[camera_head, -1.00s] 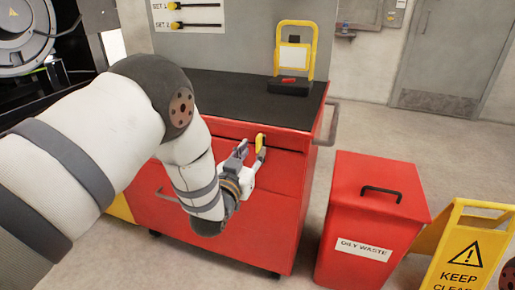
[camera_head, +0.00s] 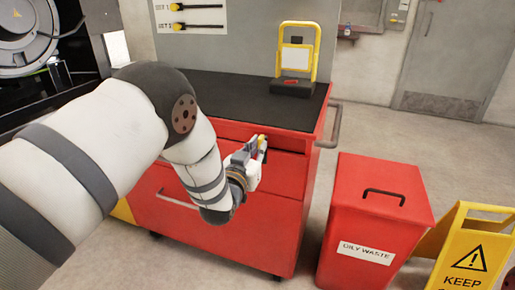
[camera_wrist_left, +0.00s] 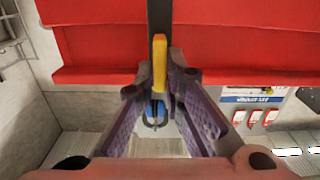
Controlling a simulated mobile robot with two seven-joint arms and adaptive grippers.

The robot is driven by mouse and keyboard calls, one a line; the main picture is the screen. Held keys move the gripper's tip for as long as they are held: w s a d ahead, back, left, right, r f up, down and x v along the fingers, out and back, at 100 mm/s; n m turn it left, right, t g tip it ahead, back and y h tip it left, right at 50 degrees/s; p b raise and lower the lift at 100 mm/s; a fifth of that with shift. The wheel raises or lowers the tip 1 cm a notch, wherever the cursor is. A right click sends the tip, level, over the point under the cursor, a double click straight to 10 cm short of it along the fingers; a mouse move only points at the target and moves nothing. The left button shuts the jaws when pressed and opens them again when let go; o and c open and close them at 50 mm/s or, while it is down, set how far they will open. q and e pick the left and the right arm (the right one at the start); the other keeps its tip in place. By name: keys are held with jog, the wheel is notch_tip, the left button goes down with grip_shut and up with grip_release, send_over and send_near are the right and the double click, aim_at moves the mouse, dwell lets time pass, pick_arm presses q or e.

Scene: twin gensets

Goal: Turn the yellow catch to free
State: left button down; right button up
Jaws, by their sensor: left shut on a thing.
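The yellow catch (camera_head: 262,141) is on the upper front of the red cabinet (camera_head: 215,222), by the drawer. Only a small part of it shows past my left gripper (camera_head: 252,150) in the head view. In the left wrist view the yellow catch (camera_wrist_left: 159,62) is a narrow yellow bar, lengthwise in the picture, between the two fingertips of my left gripper (camera_wrist_left: 160,82). The gripper is shut on it. The catch's far end is against a dark strip on the red front. My right gripper is not in view.
A black top (camera_head: 240,97) covers the cabinet, with a yellow-framed stand (camera_head: 293,88) on it. A grey handle (camera_head: 333,125) sticks out at its right side. A red oily waste bin (camera_head: 372,215) and a yellow floor sign (camera_head: 465,255) stand to the right.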

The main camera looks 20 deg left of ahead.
pick_arm(q)
jog(key=n, duration=0.4)
jog(key=shift+a+p, duration=0.15)
jog(key=shift+p, duration=0.25)
jog(key=n, duration=0.4)
jog(key=shift+f, duration=0.15)
jog(key=shift+f+n+b, duration=0.15)
jog(key=shift+n+b, duration=0.1)
jog(key=shift+n, duration=2.15)
jog(key=shift+f+n+b, duration=0.15)
jog(key=shift+n+b, duration=0.1)
jog(key=shift+n, duration=2.15)
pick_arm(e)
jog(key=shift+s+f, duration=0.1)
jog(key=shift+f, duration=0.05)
pick_arm(q)
jog(key=c, duration=1.7)
grip_release()
jog(key=shift+r, duration=0.1)
jog(key=shift+a, duration=0.1)
